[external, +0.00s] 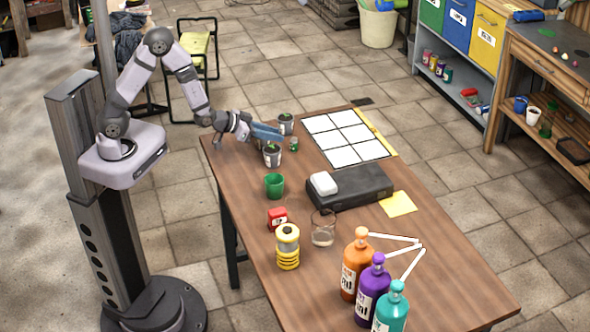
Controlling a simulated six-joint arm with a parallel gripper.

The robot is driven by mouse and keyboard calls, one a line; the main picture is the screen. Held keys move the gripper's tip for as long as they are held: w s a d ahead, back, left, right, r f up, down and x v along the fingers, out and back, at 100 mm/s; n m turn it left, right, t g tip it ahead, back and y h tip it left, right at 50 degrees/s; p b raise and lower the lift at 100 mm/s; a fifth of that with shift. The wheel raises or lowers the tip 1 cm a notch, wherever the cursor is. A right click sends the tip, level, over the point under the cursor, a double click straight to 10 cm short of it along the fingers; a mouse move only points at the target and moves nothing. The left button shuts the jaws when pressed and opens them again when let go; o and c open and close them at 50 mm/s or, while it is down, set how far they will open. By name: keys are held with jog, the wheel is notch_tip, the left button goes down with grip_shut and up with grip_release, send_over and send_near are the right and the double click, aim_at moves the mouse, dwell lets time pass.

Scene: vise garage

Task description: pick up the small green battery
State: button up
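A small green object (293,145), which looks like the green battery, stands on the wooden table (240,165) near its far left end. It is between two small pots and too small to see in detail. My gripper (275,134), with blue fingers, is just left of it and slightly higher in the picture, apart from it as far as I can see. The fingers overlap in this view, so I cannot tell whether they are open or shut. No held object is visible.
One dark-topped pot (286,124) stands behind my fingers and another pot (272,156) in front. A green cup (274,186), black case (350,188), glass (323,230) and several bottles (355,265) stand nearer the camera. A white-tiled panel (345,138) lies to the right.

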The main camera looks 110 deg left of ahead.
aim_at(292, 139)
jog(key=shift+x, duration=0.9)
jog(key=shift+a, duration=0.1)
jog(key=shift+p+x, duration=0.95)
jog(key=shift+x, duration=1.6)
jog(key=shift+s+f, duration=0.1)
grip_shut()
